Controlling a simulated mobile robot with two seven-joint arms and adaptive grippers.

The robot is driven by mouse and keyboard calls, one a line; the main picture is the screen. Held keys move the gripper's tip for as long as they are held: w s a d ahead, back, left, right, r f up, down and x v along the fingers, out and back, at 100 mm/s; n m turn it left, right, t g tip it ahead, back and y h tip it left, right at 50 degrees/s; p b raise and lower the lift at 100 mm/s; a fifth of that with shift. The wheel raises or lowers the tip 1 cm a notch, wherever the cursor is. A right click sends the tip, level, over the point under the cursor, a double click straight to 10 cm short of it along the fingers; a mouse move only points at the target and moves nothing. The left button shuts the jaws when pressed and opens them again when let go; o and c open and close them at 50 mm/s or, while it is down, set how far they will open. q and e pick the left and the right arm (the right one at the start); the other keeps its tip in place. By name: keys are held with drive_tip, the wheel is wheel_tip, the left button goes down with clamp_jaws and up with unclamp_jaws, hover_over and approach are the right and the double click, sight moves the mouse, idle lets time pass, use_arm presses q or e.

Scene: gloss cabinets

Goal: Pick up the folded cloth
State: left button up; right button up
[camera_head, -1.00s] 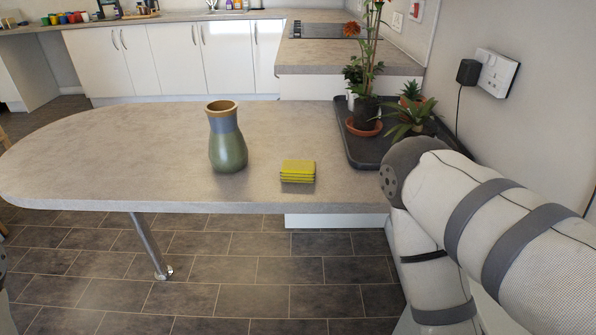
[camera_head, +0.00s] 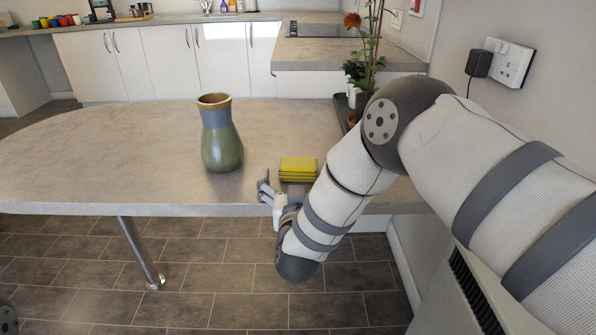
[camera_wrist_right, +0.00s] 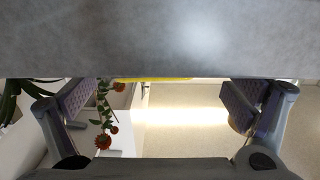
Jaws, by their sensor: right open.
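The folded cloth (camera_head: 298,169) is a small yellow stack with darker layers, lying flat near the front edge of the grey counter (camera_head: 110,165). In the right wrist view, which looks upside down, only a thin yellow strip of the cloth (camera_wrist_right: 155,80) shows against the counter. My right gripper (camera_head: 265,189) is at the counter's front edge, just left of and nearer than the cloth. Its two fingers stand wide apart in the right wrist view (camera_wrist_right: 160,98), with nothing between them held. My left gripper is not in view.
A green and blue vase (camera_head: 220,135) stands upright on the counter, left of the cloth. Potted plants (camera_head: 366,75) stand at the back right, partly hidden by my right arm. The counter's left half is clear. A metal leg (camera_head: 138,250) supports it.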

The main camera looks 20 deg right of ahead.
sight(299, 171)
drive_tip(key=x, duration=0.5)
drive_tip(key=shift+s+d+r, duration=0.1)
drive_tip(key=shift+d+r, duration=0.15)
drive_tip(key=shift+d, duration=0.2)
drive_tip(key=c, duration=1.1)
drive_tip(key=shift+r, duration=0.15)
